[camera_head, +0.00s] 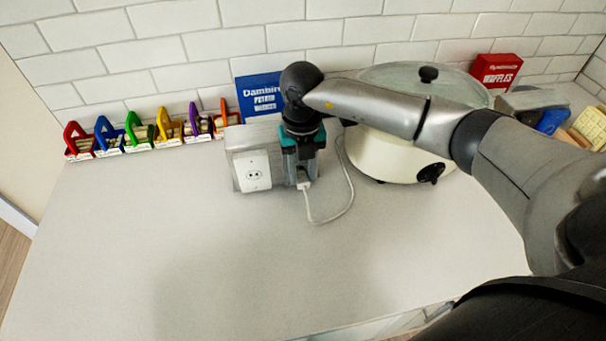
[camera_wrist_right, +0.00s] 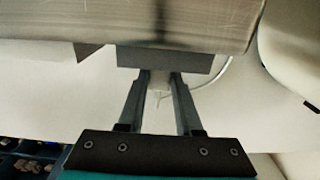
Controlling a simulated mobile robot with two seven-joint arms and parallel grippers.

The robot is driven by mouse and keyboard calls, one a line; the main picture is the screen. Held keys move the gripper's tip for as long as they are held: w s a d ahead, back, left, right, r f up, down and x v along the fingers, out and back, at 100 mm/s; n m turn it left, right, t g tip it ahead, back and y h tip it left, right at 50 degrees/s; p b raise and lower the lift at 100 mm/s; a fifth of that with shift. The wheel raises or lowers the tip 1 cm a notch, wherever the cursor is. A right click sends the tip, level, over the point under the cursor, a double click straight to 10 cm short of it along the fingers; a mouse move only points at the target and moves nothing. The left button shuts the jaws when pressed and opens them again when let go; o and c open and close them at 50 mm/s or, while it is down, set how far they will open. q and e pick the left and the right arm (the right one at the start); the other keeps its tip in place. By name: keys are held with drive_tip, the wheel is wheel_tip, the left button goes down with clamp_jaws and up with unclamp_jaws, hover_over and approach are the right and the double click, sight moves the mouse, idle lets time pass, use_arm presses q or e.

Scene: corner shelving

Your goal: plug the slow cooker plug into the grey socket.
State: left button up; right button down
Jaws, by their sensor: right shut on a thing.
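The grey socket (camera_head: 236,140) is a box with a white two-hole plate on its front, standing on the counter left of my right gripper. My right gripper (camera_head: 304,180) points down beside it, shut on the slow cooker plug (camera_head: 306,186). In the right wrist view the pale plug (camera_wrist_right: 160,80) sits between the fingertips (camera_wrist_right: 157,84), partly hidden by them. A white cord loops from the plug to the cream slow cooker (camera_head: 385,155). The plug is apart from the socket holes, to the right of the plate. My left gripper is not in view.
A blue box (camera_head: 258,95) stands behind the socket. A row of colourful racks (camera_head: 140,132) runs along the wall at left. A red waffles box (camera_head: 496,70) stands at back right. The front counter (camera_head: 250,260) is clear. My right arm covers part of the cooker.

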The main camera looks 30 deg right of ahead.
sight(301, 172)
drive_tip(key=shift+w+d+r+b, duration=0.1)
drive_tip(key=shift+w+d+b, duration=0.1)
drive_tip(key=shift+w+b, duration=0.45)
drive_tip(key=c, duration=0.5)
unclamp_jaws()
drive_tip(key=shift+w, duration=0.15)
wheel_tip(301, 172, up, 15)
idle(0.7)
